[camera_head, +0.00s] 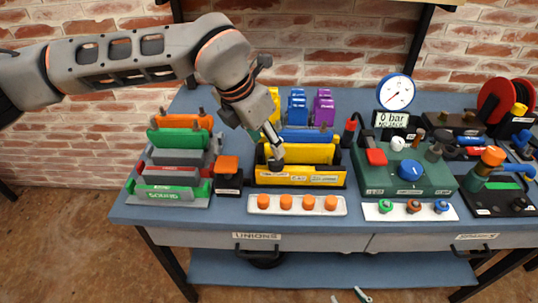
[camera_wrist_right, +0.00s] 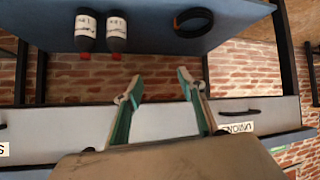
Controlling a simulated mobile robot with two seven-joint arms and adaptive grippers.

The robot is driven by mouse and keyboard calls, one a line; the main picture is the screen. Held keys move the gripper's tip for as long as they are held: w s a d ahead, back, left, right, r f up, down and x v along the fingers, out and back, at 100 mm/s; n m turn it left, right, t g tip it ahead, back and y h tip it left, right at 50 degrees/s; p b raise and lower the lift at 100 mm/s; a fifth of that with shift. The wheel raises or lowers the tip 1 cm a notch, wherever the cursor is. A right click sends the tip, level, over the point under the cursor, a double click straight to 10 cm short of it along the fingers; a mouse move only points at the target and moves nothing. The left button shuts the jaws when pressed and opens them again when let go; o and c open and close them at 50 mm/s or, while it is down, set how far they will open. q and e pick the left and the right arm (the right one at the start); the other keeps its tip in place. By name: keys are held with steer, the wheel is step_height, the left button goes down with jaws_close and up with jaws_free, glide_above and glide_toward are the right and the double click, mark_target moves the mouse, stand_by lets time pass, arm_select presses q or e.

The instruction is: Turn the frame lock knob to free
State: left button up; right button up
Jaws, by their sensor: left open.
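My left gripper (camera_head: 272,150) reaches down over the yellow fixture (camera_head: 325,178) in the middle of the bench. It is open, and its fingertips are just above or at a small dark knob (camera_head: 276,164) by the fixture's front wall. I cannot tell if they touch it. The fixture's labels are too small to read, so I cannot confirm this is the frame lock knob or read its setting. My right gripper (camera_wrist_right: 160,82) is open and empty in the right wrist view, in front of the drawers; its fingertips show at the bottom of the head view (camera_head: 361,295).
An orange-topped black block (camera_head: 228,165) and a green and red fixture (camera_head: 170,195) stand left. An orange-knob tray (camera_head: 258,211) lies in front. A green gauge panel (camera_head: 440,177) with a blue knob (camera_head: 410,170) stands right. Bottles (camera_wrist_right: 116,30) and a black ring (camera_wrist_right: 193,20) occupy the shelf.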

mark_target(276, 161)
arm_select(q)
steer(key=x, duration=0.7)
steer(key=shift+d+f, duration=0.1)
steer(key=shift+f, duration=0.2)
steer(key=shift+s, duration=0.1)
steer(key=c, duration=1.1)
